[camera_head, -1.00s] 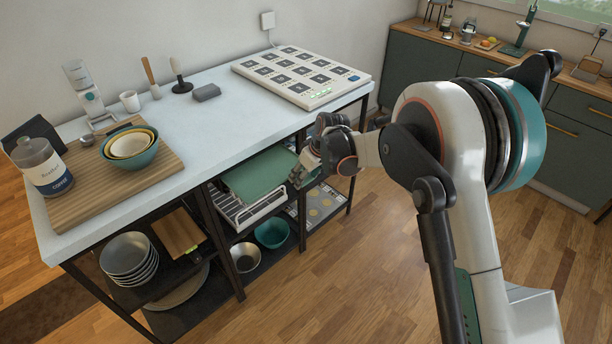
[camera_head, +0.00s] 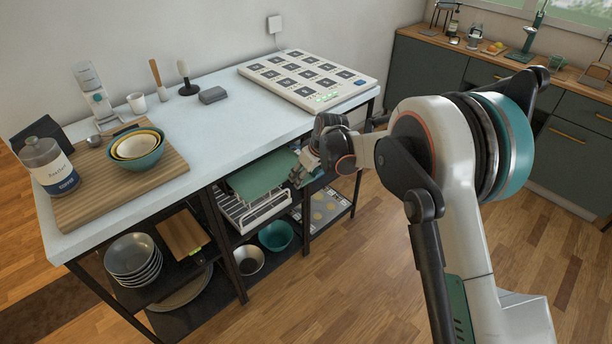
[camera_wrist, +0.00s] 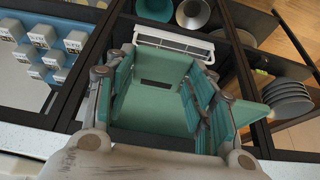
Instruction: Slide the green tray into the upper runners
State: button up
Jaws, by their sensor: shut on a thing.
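The green tray (camera_head: 262,178) is held under the tabletop at the front of the middle bay, above a white wire rack (camera_head: 262,211). My gripper (camera_head: 303,170) is at the tray's right, outer end and is shut on it. In the wrist view the green tray (camera_wrist: 155,108) fills the space between the fingers, with a dark slot in its far wall. The white rack (camera_wrist: 174,40) shows just beyond it. The upper runners cannot be clearly made out; the tabletop and tray hide that part of the bay.
Dark posts (camera_head: 228,245) flank the bay. A teal bowl (camera_head: 276,236) and a metal bowl (camera_head: 249,259) stand on the shelf below. Stacked plates (camera_head: 134,258) and a wooden board (camera_head: 182,234) are in the left bay. The floor in front is clear.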

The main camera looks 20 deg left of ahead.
aim_at(280, 162)
jog(key=shift+w+a, duration=0.7)
jog(key=shift+a, duration=1.05)
jog(key=shift+w+a, duration=0.75)
jog(key=shift+a, duration=1)
jog(key=shift+w+a, duration=0.7)
jog(key=shift+a, duration=1.05)
jog(key=o, duration=1.2)
jog(key=v, duration=1.2)
jog(key=shift+d, duration=0.1)
